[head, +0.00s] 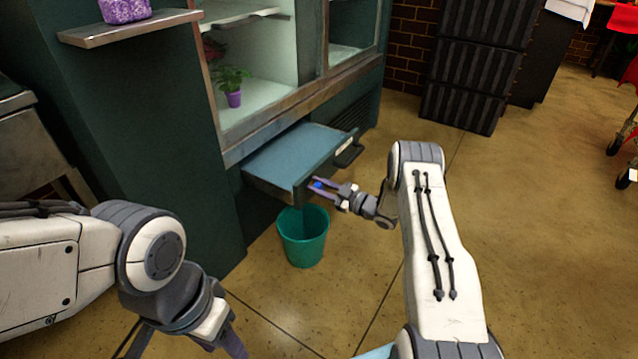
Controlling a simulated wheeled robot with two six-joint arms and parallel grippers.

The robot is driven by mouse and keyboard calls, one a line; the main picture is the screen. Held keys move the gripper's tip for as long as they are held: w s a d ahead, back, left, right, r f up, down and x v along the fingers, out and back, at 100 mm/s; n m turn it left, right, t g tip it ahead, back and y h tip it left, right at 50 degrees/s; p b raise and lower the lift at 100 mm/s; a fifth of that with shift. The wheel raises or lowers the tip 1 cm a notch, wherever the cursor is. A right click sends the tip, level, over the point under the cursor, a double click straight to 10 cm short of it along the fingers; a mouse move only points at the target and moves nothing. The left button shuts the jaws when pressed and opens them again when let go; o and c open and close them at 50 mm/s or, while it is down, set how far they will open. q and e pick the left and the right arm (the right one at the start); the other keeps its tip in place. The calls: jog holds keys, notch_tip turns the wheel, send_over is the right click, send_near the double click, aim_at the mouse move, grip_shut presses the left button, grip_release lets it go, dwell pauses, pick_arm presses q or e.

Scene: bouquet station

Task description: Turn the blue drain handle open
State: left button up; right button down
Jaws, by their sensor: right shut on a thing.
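The blue drain handle (318,185) shows as a small blue spot at the front of the pulled-out blue-grey tray (287,157), low on the green display cabinet. My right gripper (315,187) is shut on the handle; its fingers hide most of it, so I cannot tell how far it is turned. My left gripper (236,346) is at the bottom edge, away from the handle, and its fingertips are mostly cut off.
A teal bucket (303,236) stands on the floor below the tray's front corner. A purple potted plant (233,97) sits inside the cabinet. A wall shelf (130,27) holds a purple pot (124,9).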

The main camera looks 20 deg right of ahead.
aim_at(306, 191)
jog(key=n, duration=0.2)
jog(key=shift+s+a+f+n, duration=0.15)
jog(key=shift+a+f+n, duration=0.1)
jog(key=shift+n, duration=0.15)
jog(key=n, duration=0.3)
jog(key=shift+s+a+f+n, duration=0.2)
jog(key=shift+f+n, duration=0.1)
jog(key=shift+s+a+f+n, duration=0.1)
jog(key=shift+f+n, duration=0.15)
jog(key=shift+n, duration=0.85)
jog(key=shift+a+f+n, duration=0.1)
jog(key=shift+f+n, duration=0.15)
jog(key=shift+n, duration=0.85)
jog(key=shift+s+f+n, duration=0.1)
jog(key=shift+f+n, duration=0.15)
jog(key=shift+n, duration=0.85)
jog(key=c, duration=0.7)
grip_release()
